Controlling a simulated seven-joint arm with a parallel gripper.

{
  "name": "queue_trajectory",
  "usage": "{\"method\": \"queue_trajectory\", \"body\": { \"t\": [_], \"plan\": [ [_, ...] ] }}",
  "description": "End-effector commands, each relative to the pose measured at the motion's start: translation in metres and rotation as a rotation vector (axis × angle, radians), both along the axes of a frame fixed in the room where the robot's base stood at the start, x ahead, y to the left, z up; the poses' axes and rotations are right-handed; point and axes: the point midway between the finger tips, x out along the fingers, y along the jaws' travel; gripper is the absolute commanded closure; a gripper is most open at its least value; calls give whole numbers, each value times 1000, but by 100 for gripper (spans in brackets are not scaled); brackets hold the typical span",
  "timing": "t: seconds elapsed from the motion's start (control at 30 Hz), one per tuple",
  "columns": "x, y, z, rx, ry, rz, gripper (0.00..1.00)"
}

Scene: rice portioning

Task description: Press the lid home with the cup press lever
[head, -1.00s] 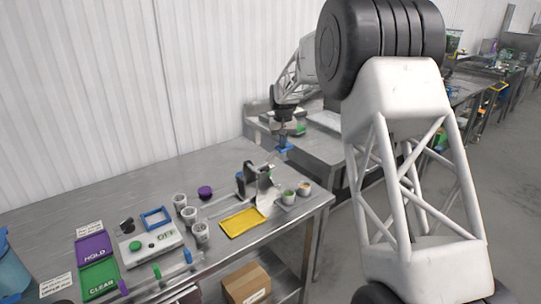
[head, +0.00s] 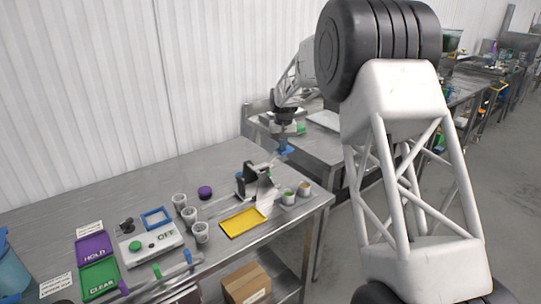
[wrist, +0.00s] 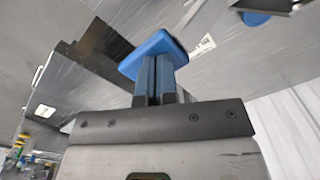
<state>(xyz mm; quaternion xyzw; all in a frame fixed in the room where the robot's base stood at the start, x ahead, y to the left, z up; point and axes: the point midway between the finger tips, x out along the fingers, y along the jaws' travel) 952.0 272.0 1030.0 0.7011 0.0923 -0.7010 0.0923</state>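The cup press (head: 250,180) is a dark, upright device near the right end of the steel table. Its lever and any lid or cup inside are too small to make out. My gripper (head: 284,147) is in the air beyond the table's right back corner, to the right of and behind the press and apart from it. In the wrist view its two blue fingers (wrist: 158,72) lie side by side, shut. A flat blue piece (wrist: 153,55) sits across their tips; I cannot tell whether it is held or part of the fingers.
Several white cups (head: 190,216), a purple round item (head: 205,192) and a yellow tray (head: 232,229) are near the press. Two small filled cups (head: 304,188) stand to its right. Purple (head: 94,247) and green (head: 99,278) mats lie at left. A second steel table (head: 330,150) stands behind.

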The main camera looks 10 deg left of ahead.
Motion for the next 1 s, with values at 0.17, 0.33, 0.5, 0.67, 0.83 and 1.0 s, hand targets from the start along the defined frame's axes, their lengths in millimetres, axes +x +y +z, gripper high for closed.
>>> {"method": "queue_trajectory", "body": {
  "t": [0.17,0.33,0.5,0.67,0.83,1.0],
  "plan": [
    [0,0,-1,0,0,0,100],
    [0,0,-2,0,1,0,100],
    [0,0,-3,0,1,0,100],
    [0,0,-4,0,1,0,100],
    [0,0,-5,0,1,0,100],
    [0,0,-6,0,1,0,100]
  ]
}}
